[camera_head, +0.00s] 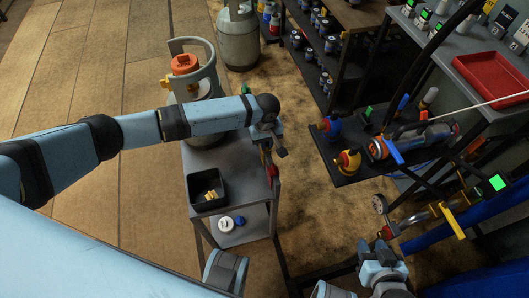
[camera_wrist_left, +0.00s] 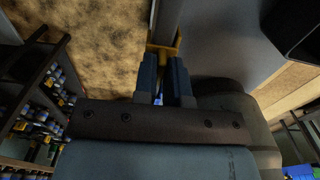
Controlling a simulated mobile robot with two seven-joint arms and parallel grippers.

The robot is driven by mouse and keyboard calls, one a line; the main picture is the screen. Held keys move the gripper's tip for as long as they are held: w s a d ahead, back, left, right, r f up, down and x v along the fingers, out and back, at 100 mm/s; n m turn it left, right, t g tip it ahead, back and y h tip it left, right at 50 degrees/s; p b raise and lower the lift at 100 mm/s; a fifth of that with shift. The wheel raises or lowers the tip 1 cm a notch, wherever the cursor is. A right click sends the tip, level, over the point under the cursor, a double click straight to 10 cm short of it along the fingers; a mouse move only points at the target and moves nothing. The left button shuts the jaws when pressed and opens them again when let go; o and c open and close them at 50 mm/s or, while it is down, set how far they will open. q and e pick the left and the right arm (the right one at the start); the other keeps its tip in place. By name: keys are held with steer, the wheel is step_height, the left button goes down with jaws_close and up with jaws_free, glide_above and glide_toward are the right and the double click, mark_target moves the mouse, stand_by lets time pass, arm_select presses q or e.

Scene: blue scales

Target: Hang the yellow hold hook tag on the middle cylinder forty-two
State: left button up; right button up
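A grey gas cylinder (camera_head: 207,82) with an orange valve cap (camera_head: 184,64) stands behind my left forearm, which hides its lower part. A small yellow piece (camera_head: 165,84) shows at its left side. I cannot read any number on it. My left gripper (camera_head: 279,151) hangs over the right edge of the grey cart. In the left wrist view, its two blue fingers (camera_wrist_left: 164,62) have a narrow gap, and a yellow piece (camera_wrist_left: 164,46) shows at their tips; whether they grip it is unclear. My right gripper (camera_head: 382,252) is low at the right, its finger gap unclear.
A black bin (camera_head: 194,204) with yellow pieces stands on the grey cart (camera_head: 232,176). Another cylinder (camera_head: 238,38) stands behind. A dark shelf (camera_head: 372,172) with valves and a torch is at the right. A red tray (camera_head: 492,80) lies on the grey table.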

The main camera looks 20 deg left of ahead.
arm_select(q)
jaws_close()
steer(key=shift+r, duration=0.15)
steer(key=shift+r+p, duration=1.85)
steer(key=shift+p, duration=0.9)
steer(key=shift+r, duration=0.1)
